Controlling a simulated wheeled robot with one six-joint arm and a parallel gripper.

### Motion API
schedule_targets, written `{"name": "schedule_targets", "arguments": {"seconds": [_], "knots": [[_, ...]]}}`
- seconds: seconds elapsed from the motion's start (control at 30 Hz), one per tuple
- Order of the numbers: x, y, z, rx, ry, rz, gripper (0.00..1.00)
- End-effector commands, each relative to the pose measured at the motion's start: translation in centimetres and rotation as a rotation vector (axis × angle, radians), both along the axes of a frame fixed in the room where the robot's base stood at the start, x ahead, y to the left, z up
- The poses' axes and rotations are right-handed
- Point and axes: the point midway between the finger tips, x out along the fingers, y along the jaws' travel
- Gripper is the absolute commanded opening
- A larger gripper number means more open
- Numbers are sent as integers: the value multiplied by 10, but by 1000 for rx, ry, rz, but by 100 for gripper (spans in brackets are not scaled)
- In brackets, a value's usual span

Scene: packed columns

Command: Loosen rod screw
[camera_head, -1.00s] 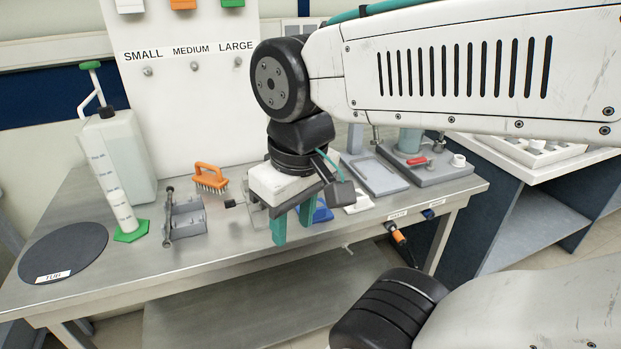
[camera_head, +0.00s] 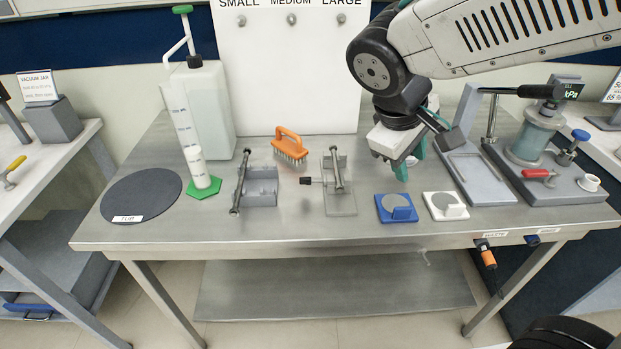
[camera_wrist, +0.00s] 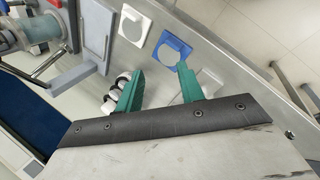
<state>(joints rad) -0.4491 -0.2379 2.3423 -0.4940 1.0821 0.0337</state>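My gripper (camera_head: 409,160) hangs over the back of the bench, right of the fixtures, with its teal fingers pointing down. In the wrist view its fingers (camera_wrist: 159,84) are spread apart, with nothing held between them. A grey fixture (camera_head: 341,199) carries a slanted metal rod (camera_head: 337,168) and a black-knobbed screw (camera_head: 307,181) sticking out to the left. It stands left of my gripper, apart from it. A second grey fixture (camera_head: 262,188) with its own rod (camera_head: 240,181) stands further left. Neither rod fixture is clear in the wrist view. The screw's tightness cannot be seen.
A blue pad (camera_head: 386,213) and a white pad (camera_head: 437,212) lie near the front edge. An orange brush (camera_head: 288,144) is behind the fixtures. A dark disc (camera_head: 143,194) and a bottle (camera_head: 203,110) are left. A grey pump apparatus (camera_head: 535,140) stands right.

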Motion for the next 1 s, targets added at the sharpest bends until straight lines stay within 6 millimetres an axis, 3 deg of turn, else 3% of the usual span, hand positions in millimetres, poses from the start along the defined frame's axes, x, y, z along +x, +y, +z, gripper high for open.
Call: {"name": "schedule_targets", "arguments": {"seconds": [0.1, 0.2, 0.3, 0.43, 0.6, 1.0], "knots": [[39, 58, -24, -122, 0, 231, 38], [61, 105, -43, -205, -15, 404, 38], [73, 147, -61, -265, -28, 542, 38], [79, 181, -78, -309, -41, 656, 38], [84, 193, -90, -329, -47, 702, 38], [115, 167, -135, -328, -45, 698, 38]]}}
